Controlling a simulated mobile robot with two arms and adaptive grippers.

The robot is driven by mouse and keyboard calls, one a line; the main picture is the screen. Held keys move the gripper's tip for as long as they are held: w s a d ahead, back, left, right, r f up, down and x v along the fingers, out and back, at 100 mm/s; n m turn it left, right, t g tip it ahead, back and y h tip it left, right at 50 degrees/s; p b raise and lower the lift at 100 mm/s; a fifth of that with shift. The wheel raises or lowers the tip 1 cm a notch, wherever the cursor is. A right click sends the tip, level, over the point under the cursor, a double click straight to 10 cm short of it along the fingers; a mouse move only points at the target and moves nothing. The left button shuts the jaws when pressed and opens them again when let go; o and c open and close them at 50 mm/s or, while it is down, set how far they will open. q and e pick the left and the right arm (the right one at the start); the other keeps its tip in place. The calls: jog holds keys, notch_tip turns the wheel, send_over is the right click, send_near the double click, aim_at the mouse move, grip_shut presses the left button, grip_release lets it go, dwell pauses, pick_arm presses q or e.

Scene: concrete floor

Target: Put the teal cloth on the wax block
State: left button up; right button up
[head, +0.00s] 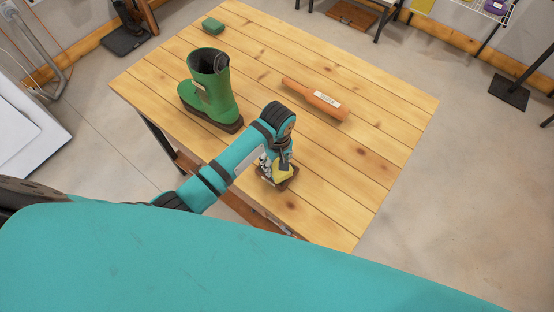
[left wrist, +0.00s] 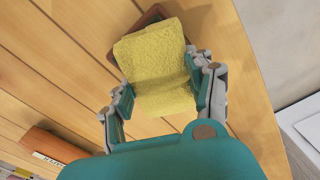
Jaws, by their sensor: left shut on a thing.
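My left gripper (head: 276,168) is over the near edge of the wooden table, shut on a yellow, soft-looking, sponge-like pad (head: 284,174). In the left wrist view the pad (left wrist: 158,58) is between the two fingers. A reddish-brown block (head: 291,183), perhaps the wax block, is under it; its corner shows past the pad in the left wrist view (left wrist: 152,16). I cannot tell whether pad and block touch. The held pad is yellow, not teal. A small green folded or block-like thing (head: 213,25), possibly the teal cloth, lies at the table's far left corner. My right gripper is not in view.
A green boot (head: 212,90) stands upright on the table (head: 385,120), left of my gripper. An orange-brown labelled tool (head: 315,98) lies behind it. The table's right side is clear. A rack (head: 490,8) stands at the back right.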

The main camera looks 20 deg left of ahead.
aim_at(277, 163)
pick_arm(q)
jog(key=o, duration=1)
jog(key=shift+r, duration=0.1)
notch_tip(277, 163, up, 8)
jog(key=shift+d+f+b, duration=0.1)
jog(key=shift+f+b, duration=0.1)
jog(key=shift+b, duration=0.75)
jog(key=shift+s+r+p, duration=0.1)
jog(key=shift+r+p, duration=0.85)
jog(key=shift+r, duration=1.2)
